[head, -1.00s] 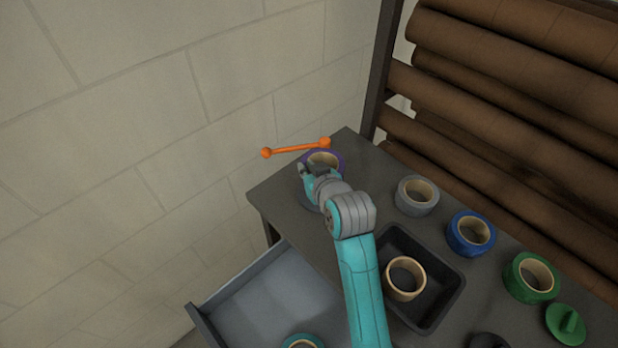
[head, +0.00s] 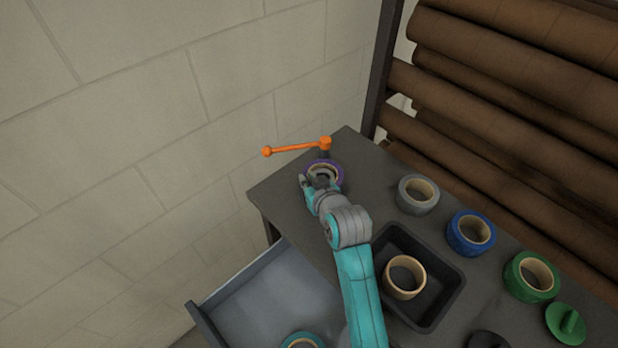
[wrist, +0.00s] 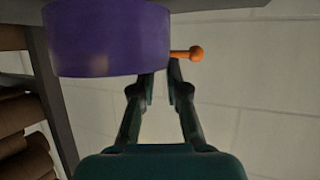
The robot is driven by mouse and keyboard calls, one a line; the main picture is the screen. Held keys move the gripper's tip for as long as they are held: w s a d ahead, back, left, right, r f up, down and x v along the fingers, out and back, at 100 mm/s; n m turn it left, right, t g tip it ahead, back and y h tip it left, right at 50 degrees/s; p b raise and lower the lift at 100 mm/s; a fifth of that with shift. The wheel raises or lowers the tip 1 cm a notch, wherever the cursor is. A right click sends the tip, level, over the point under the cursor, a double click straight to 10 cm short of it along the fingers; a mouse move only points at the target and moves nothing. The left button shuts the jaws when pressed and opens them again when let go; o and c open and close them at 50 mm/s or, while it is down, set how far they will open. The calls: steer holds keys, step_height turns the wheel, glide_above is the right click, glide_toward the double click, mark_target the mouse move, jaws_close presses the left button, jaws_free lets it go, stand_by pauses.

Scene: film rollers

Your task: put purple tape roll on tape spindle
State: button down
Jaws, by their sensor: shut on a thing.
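The purple tape roll (head: 324,166) is at the far corner of the dark bench, in front of an orange lever. Its purple side fills the upper left of the wrist view (wrist: 108,38). My gripper (head: 309,181) is at the roll's near left side, shut on its wall; in the wrist view the fingertips (wrist: 160,70) meet the roll's right edge, partly hidden by it. A grey shape shows inside the roll's tan core. I cannot tell whether this is the tape spindle or whether the roll rests on anything.
The orange lever (head: 295,148) tops a dark post just behind the roll. Grey (head: 418,195), blue (head: 471,233) and green (head: 532,277) rolls stand to the right. A black tray (head: 447,288) holds a tan roll (head: 404,277). A drawer (head: 270,305) stands open below.

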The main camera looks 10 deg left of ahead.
steer(key=shift+f, duration=0.1)
steer(key=c, duration=1.2)
jaws_free()
steer(key=shift+r, duration=0.2)
steer(key=v, duration=1.2)
steer(key=shift+s+r, duration=0.1)
steer(key=shift+r, duration=0.25)
